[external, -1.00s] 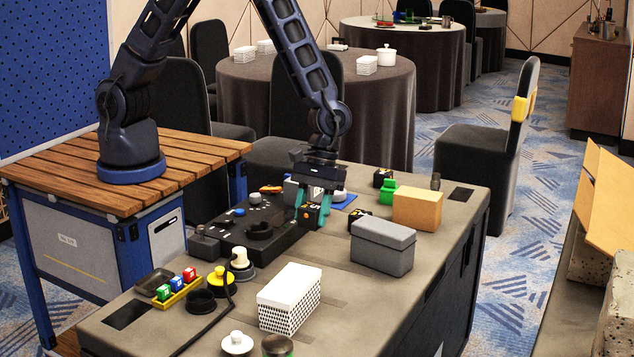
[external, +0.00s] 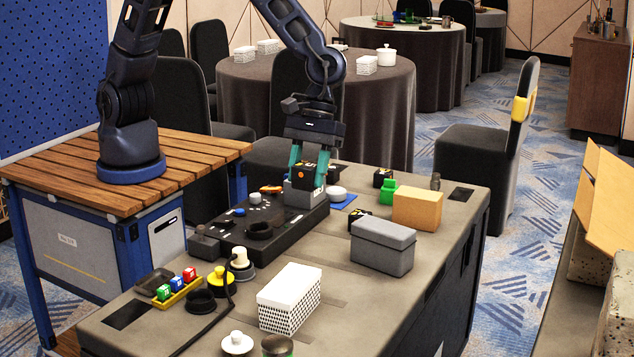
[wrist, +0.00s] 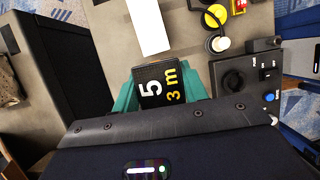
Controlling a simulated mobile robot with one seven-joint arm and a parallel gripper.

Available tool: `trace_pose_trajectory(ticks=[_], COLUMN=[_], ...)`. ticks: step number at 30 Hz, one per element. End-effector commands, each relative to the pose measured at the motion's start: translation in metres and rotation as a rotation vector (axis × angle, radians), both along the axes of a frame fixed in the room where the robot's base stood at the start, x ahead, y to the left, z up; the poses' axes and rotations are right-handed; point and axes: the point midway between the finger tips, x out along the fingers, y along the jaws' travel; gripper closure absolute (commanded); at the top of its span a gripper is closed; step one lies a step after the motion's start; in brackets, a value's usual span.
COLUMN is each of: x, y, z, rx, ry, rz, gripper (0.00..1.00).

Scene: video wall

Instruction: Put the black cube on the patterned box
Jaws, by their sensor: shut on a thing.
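A black cube (external: 304,177) with an orange dot and yellow marks is between the teal fingers of my gripper (external: 309,168), which is shut on it. In the wrist view the cube (wrist: 162,84) shows "5" and "3 m" on the face towards the camera, with a teal finger on each side. The patterned box (external: 288,312), white-lidded with a black-and-white pattern, stands at the front middle of the table, apart from the cube. Its white top (wrist: 148,26) also shows in the wrist view.
A black control panel (external: 262,229) lies left of the patterned box's far side. A grey box (external: 382,249) and a tan box (external: 417,209) stand to the right.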

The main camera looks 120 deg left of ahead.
Motion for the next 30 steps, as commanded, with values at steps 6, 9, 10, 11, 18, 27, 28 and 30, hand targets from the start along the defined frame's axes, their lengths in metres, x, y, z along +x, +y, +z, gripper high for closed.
trace_pose_trajectory(ticks=[6, 9, 10, 11, 18, 27, 28, 30], x=[0.016, 0.019, 0.019, 0.019, 0.021, 0.021, 0.021, 0.02], y=[-0.066, -0.087, -0.092, -0.097, -0.111, -0.109, -0.109, -0.11], z=[0.027, 0.037, 0.039, 0.04, 0.035, -0.028, -0.034, -0.049], rx=[-0.002, -0.004, -0.004, -0.004, -0.005, -0.004, -0.004, -0.004], ry=[-0.003, -0.002, -0.002, -0.001, 0.001, 0.004, 0.005, 0.003], rz=[0.005, 0.01, 0.011, 0.01, 0.017, 0.018, 0.02, 0.018], gripper=[0.8, 0.8, 0.8, 0.8, 0.8, 0.8, 0.8, 0.8])
